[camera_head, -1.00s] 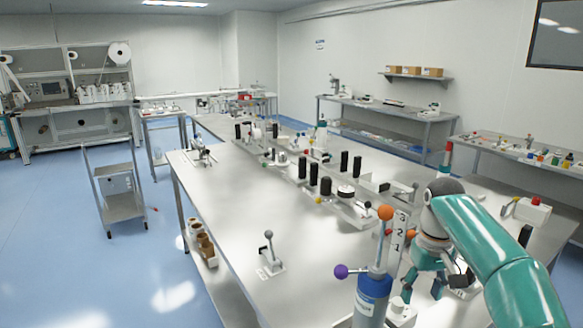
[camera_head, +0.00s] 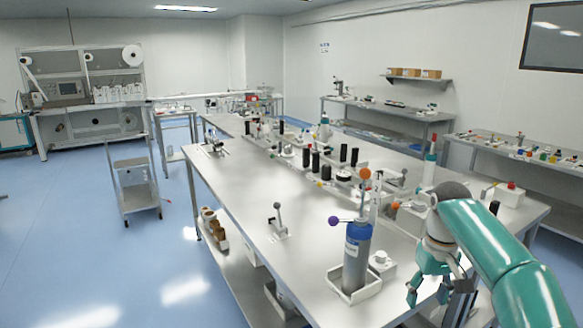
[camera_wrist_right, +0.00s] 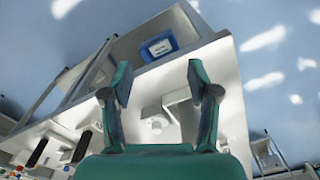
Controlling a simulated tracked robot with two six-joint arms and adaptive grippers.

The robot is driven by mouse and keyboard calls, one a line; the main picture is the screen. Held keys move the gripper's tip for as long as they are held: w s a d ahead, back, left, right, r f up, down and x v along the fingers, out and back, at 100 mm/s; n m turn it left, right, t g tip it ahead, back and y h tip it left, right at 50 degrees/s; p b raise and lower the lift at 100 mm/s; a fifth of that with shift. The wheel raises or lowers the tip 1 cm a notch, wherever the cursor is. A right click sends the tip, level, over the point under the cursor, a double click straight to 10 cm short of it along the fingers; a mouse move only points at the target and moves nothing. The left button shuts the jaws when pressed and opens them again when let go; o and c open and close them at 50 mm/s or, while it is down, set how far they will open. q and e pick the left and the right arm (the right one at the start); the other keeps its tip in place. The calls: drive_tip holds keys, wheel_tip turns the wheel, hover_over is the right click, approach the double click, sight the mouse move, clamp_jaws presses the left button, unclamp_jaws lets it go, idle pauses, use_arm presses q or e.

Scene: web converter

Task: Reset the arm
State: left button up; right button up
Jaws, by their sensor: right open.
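My right arm is teal and comes in from the lower right of the head view. Its right gripper (camera_head: 427,290) points down near the front right edge of the long steel table (camera_head: 240,205). The jaws are apart and empty. In the right wrist view the right gripper (camera_wrist_right: 160,95) has its two teal fingers spread, with a pale block-like part (camera_wrist_right: 160,124) visible between and beyond them. My left gripper is not in view.
A small lever (camera_head: 278,222) stands further left. Rollers (camera_head: 315,160) line the table's middle. A trolley (camera_head: 138,190) stands on the floor left.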

drive_tip(key=s+a+f+y, duration=0.15)
drive_tip(key=a+f, duration=0.35)
drive_tip(key=f, duration=0.8)
drive_tip(key=s+a+f+y, duration=0.15)
drive_tip(key=a+f, duration=0.25)
drive_tip(key=f, duration=0.9)
drive_tip(key=s+a+f+m, duration=0.1)
drive_tip(key=s+f, duration=0.3)
drive_tip(key=s, duration=0.4)
drive_tip(key=s+a+f+m, duration=0.1)
drive_tip(key=s+a+f, duration=0.2)
drive_tip(key=s, duration=0.5)
drive_tip(key=s+a+f+y, duration=0.1)
drive_tip(key=s+a+f, duration=0.2)
drive_tip(key=s, duration=0.6)
drive_tip(key=shift+f+m+t, duration=0.3)
drive_tip(key=shift+f+m, duration=0.1)
drive_tip(key=shift+f, duration=0.45)
drive_tip(key=shift+s, duration=0.1)
